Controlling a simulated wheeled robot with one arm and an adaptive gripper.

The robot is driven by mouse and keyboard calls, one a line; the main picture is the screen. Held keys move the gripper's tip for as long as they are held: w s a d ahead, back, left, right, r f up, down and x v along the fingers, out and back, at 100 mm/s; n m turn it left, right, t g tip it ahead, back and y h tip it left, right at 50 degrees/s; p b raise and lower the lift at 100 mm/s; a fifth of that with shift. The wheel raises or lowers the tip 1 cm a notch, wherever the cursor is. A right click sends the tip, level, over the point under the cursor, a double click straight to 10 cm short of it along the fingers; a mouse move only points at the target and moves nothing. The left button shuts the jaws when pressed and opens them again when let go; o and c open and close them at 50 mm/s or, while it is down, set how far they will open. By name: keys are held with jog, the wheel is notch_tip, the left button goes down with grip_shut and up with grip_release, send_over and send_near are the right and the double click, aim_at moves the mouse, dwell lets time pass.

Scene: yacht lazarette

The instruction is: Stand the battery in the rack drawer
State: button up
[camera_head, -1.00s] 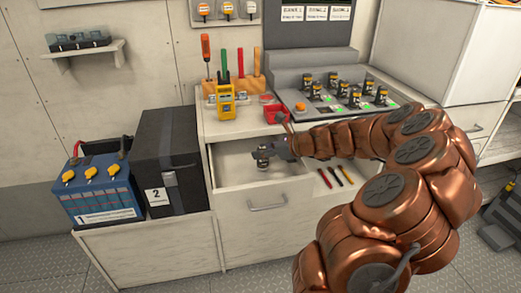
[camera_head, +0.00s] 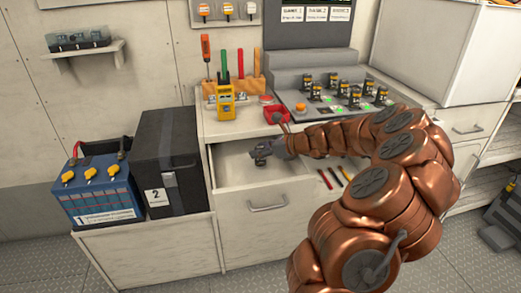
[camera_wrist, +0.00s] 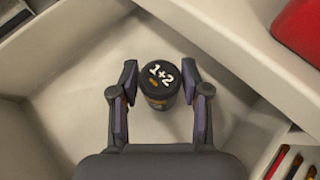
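The battery (camera_wrist: 160,85) is a small upright cylinder with a black top marked "1+2" and an orange patch on its side. In the wrist view it stands between the two fingers of my gripper (camera_wrist: 160,82), very close to both; I cannot tell whether the fingers press on it. My gripper (camera_head: 261,150) is down inside the open pale drawer (camera_head: 225,185), over its left compartment. In the head view the gripper mostly hides the battery, and its contact with the drawer floor is unclear.
A divider separates off the right compartment, where several coloured pens or tools (camera_head: 335,178) lie. A red bin (camera_head: 276,113), a yellow meter (camera_head: 226,102) and a console (camera_head: 345,100) stand above. The black battery box (camera_head: 170,165) is close on the left.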

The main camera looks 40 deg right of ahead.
jog(key=shift+o, duration=1.1)
jog(key=shift+r, duration=0.15)
jog(key=v, duration=1.2)
jog(key=shift+p, duration=0.4)
